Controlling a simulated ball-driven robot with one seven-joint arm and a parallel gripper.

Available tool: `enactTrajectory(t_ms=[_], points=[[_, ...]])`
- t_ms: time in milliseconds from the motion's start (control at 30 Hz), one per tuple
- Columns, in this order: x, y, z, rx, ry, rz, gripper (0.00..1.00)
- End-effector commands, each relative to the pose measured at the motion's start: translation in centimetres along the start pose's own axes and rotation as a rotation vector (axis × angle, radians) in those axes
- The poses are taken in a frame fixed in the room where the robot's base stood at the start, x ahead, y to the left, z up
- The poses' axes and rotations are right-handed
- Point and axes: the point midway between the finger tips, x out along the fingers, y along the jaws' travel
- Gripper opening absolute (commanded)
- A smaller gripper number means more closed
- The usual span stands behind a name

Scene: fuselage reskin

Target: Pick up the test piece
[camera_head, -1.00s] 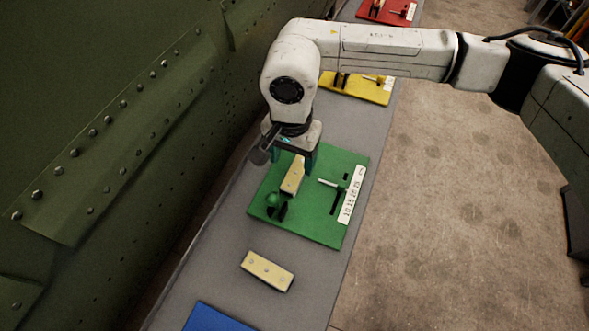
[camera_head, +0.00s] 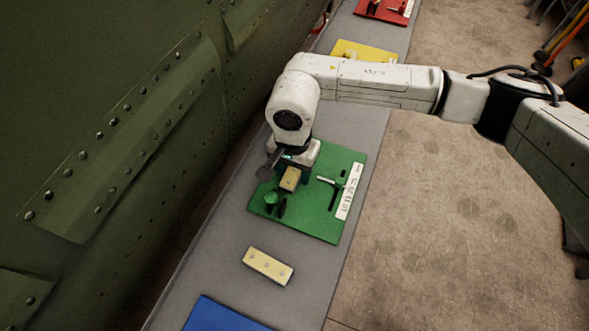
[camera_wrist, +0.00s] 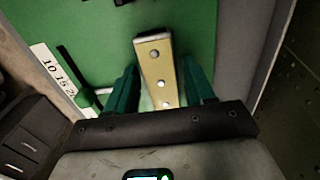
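A pale yellow bar with several rivets, the test piece (camera_head: 290,179), lies on the green board (camera_head: 325,222), partly hidden under my gripper (camera_head: 293,165). In the wrist view the bar (camera_wrist: 157,70) runs between the two green fingers of my gripper (camera_wrist: 161,72). The fingers stand apart, one on each side of the bar, with a narrow gap visible at the left finger. The gripper is open around the bar; contact with it does not show. A second similar bar (camera_head: 268,266) lies on the grey bench in front of the green board.
The green board carries a white number scale (camera_head: 349,191), a lever and small dark and green fixtures. A blue board (camera_head: 222,317) is nearer, yellow (camera_head: 364,50) and red (camera_head: 385,9) boards farther. The riveted green fuselage wall (camera_head: 95,130) rises close on the left.

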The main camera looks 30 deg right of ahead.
Motion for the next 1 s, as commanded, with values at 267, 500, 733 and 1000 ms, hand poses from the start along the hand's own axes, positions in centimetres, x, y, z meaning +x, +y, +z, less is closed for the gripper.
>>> enactTrajectory(t_ms=[267,500,733,1000], points=[[0.0,0.0,0.0,0.0,0.0,0.0,0.26],[-0.1,0.0,0.0,0.0,0.0,0.0,0.07],[-0.2,0.0,0.0,0.0,0.0,-0.001,0.07],[-2.5,-0.1,-0.1,-0.001,0.003,-0.002,0.07]])
